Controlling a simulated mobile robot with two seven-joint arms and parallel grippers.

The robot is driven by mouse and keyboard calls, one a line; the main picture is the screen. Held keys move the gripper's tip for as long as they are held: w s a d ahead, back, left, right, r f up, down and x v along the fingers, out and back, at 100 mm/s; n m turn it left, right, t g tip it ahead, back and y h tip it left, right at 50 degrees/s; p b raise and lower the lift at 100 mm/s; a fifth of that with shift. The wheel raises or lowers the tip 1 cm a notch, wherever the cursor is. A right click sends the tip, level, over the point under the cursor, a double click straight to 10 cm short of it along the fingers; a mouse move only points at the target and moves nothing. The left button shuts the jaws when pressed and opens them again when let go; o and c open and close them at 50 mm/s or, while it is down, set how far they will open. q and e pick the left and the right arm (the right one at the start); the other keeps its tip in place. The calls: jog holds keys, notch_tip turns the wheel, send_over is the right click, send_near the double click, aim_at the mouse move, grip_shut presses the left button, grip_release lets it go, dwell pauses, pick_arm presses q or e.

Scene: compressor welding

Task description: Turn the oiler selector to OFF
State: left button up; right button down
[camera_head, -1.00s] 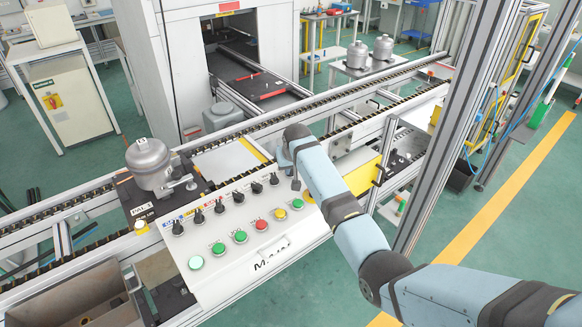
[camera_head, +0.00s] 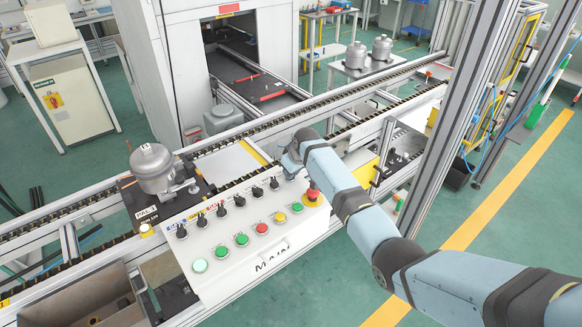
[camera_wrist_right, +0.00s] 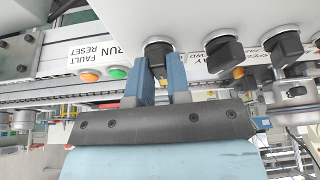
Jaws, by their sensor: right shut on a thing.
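The sloped white control panel (camera_head: 235,262) carries a row of black selector knobs (camera_head: 239,199) above a row of coloured push buttons. My right gripper (camera_head: 290,162) is at the right end of the knob row, and my wrist hides its fingers in the head view. In the right wrist view, the blue fingers of my right gripper (camera_wrist_right: 161,72) are shut on a black selector knob (camera_wrist_right: 158,52), one finger on each side. Other black knobs (camera_wrist_right: 225,52) show to its right. I cannot read an oiler label or the held knob's setting. My left gripper is not in view.
A red emergency stop (camera_head: 313,194) on a yellow base stands just below my right wrist. A grey compressor (camera_head: 153,168) rests on a dark plate left of the panel. The conveyor (camera_head: 215,145) runs behind the panel. An upright metal post (camera_head: 447,150) stands right of my arm.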

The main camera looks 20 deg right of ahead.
jog(key=shift+d+n+g+y, duration=0.15)
jog(key=shift+n+g+y, duration=0.35)
jog(key=shift+n, duration=1.2)
jog(key=c, duration=1.1)
grip_release()
jog(key=b+v, duration=0.1)
jog(key=v, duration=1.2)
jog(key=shift+s+d+r, duration=0.1)
jog(key=shift+d+r, duration=0.15)
jog(key=shift+r, duration=0.1)
jog(key=shift+f, duration=0.1)
